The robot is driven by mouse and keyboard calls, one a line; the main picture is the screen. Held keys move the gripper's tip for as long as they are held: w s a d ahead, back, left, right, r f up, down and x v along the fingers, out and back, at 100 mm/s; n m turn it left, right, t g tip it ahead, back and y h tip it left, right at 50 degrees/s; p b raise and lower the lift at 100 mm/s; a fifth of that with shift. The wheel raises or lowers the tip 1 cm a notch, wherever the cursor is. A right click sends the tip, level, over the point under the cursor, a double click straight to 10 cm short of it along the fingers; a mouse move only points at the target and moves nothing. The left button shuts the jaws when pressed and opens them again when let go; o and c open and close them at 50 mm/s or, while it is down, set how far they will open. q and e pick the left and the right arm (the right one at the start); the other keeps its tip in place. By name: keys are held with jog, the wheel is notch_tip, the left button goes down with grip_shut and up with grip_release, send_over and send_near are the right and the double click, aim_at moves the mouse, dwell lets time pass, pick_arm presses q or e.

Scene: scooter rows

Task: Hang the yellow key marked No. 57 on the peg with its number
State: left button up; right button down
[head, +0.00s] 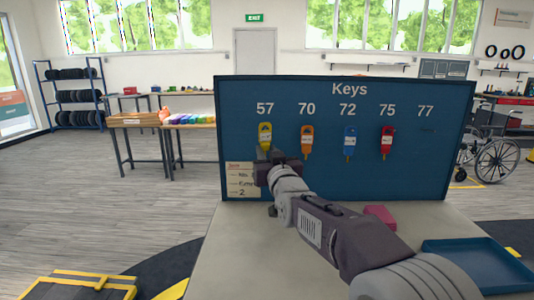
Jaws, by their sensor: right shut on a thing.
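The blue key board (340,180), headed "Keys", stands upright on the table in the head view. It carries the numbers 57, 70, 72, 75 and 77. The yellow key (265,132) is upright directly under the number 57, in front of the board. My right gripper (268,158) is shut on its lower end, which the gripper hides. The peg under 57 is not visible, and I cannot tell whether the key is on it. My left gripper is not in view.
An orange key (307,137) is under 70, a blue key (350,139) under 72 and a red key (387,139) under 75. A paper note (240,180) is at the board's lower left. A pink block (380,215) and a blue tray (475,264) are on the table (250,255).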

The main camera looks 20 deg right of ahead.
jog(key=shift+w+d+r, duration=0.1)
jog(key=shift+w+d, duration=0.05)
jog(key=shift+w, duration=0.2)
jog(key=shift+w+d+f+b, duration=0.15)
jog(key=shift+w+f+b, duration=0.15)
jog(key=shift+w+f, duration=0.6)
jog(key=shift+f, duration=0.1)
